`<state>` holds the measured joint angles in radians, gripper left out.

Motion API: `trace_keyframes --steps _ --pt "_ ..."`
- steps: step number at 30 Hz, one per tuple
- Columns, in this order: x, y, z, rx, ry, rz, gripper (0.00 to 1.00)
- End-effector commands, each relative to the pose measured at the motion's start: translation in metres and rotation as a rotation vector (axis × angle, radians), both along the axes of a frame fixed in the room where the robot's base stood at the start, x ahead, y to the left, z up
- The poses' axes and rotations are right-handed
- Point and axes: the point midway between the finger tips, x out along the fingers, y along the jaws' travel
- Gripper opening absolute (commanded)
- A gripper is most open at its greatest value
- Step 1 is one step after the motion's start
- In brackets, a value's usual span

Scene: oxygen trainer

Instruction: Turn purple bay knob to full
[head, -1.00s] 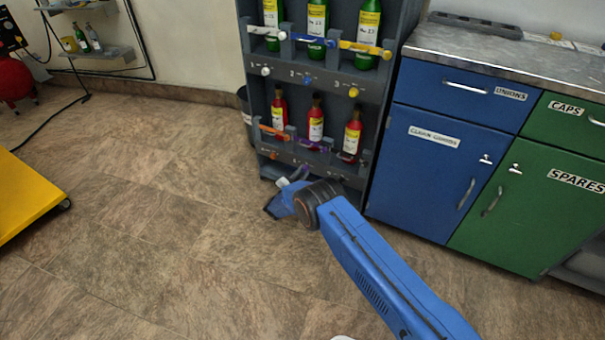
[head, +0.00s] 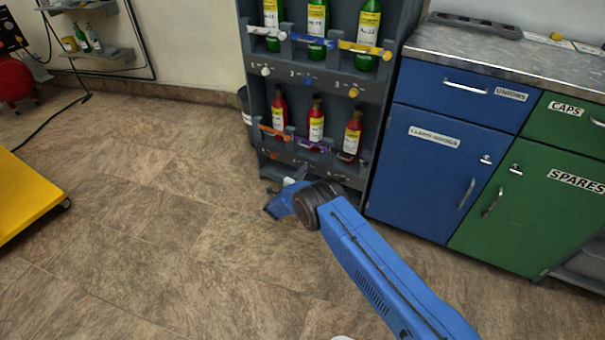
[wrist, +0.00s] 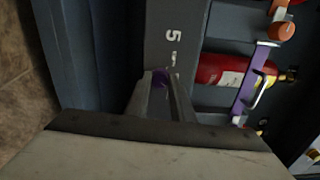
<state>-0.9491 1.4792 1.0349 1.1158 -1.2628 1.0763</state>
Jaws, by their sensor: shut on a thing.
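The purple knob (wrist: 160,82) shows between my fingertips in the wrist view, below the number 5 on the grey rack's front strip. My gripper (wrist: 160,76) is shut on it. The knob is partly covered by the fingers, and I cannot tell its setting. In the head view the purple bar (head: 311,143) crosses the middle red bottle (head: 316,122) of the lower row. It also shows in the wrist view (wrist: 248,87), beside a red bottle (wrist: 218,70). My wrist hides the knob and fingertips in the head view.
The grey rack (head: 397,60) holds green bottles above and red bottles below. A blue cabinet (head: 430,185) stands close at its right, with a green one beyond. A yellow platform (head: 25,195) is at the far left. The floor between is clear.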

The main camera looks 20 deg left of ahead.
Motion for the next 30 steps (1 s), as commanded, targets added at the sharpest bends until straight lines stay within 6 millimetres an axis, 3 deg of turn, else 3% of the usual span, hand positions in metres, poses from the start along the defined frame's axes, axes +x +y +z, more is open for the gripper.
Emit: trace_keyframes --steps 15,30 --pt "-0.0012 -0.0009 -0.0021 0.378 -0.028 -0.001 0.0" --pt "-0.0013 -0.001 -0.0022 0.475 -0.034 -0.001 0.0"
